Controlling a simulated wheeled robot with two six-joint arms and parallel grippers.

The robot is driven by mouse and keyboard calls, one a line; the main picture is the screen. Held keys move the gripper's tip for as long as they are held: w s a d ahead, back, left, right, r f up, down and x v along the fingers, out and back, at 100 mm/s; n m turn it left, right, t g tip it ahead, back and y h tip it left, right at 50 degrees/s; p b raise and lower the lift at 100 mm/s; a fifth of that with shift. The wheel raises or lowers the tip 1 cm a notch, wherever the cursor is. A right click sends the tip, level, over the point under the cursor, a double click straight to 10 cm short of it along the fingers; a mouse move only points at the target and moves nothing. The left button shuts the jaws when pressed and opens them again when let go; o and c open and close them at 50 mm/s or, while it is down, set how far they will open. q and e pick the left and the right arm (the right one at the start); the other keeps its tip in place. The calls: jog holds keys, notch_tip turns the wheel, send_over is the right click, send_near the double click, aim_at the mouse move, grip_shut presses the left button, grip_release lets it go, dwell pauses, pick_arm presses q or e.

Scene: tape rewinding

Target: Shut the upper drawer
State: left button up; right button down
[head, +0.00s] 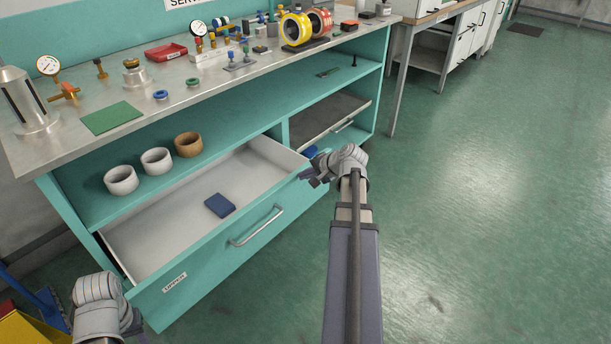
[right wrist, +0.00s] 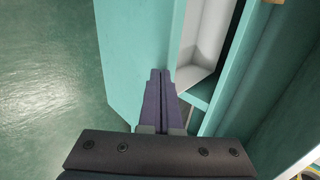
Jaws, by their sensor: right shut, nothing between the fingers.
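The upper drawer (head: 259,262) of the teal bench is pulled well out. Its teal front carries an "UPPER" label (head: 174,283) and a metal bar handle (head: 256,226). A dark blue box (head: 219,206) lies inside it. My right gripper (head: 308,179) is shut and empty at the right end of the drawer front. In the right wrist view its closed fingertips (right wrist: 160,72) lie over the drawer front (right wrist: 137,45); whether they touch it I cannot tell. My left gripper (head: 130,322) is at the lower left, mostly hidden by its wrist, near the drawer's left end.
The bench top (head: 180,105) holds gauges, fittings and a green mat (head: 111,118). Three tape rolls stand on the shelf behind the drawer, one of them brown (head: 188,144). Another compartment with a grey panel (head: 325,118) is to the right. The floor (head: 470,210) on the right is clear.

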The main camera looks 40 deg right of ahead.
jog(key=w+a, duration=0.2)
jog(key=w, duration=2.2)
jog(key=shift+w, duration=0.35)
jog(key=shift+w+r, duration=0.1)
pick_arm(q)
notch_tip(320, 180, up, 7)
jog(key=s+d+p, duration=0.1)
jog(key=p, duration=0.6)
jog(key=shift+d, duration=0.25)
pick_arm(e)
jog(key=s+f+v, duration=0.2)
jog(key=v, duration=1.1)
jog(key=shift+s, duration=0.15)
pick_arm(q)
jog(key=shift+f, duration=0.1)
pick_arm(e)
jog(key=shift+d, duration=0.1)
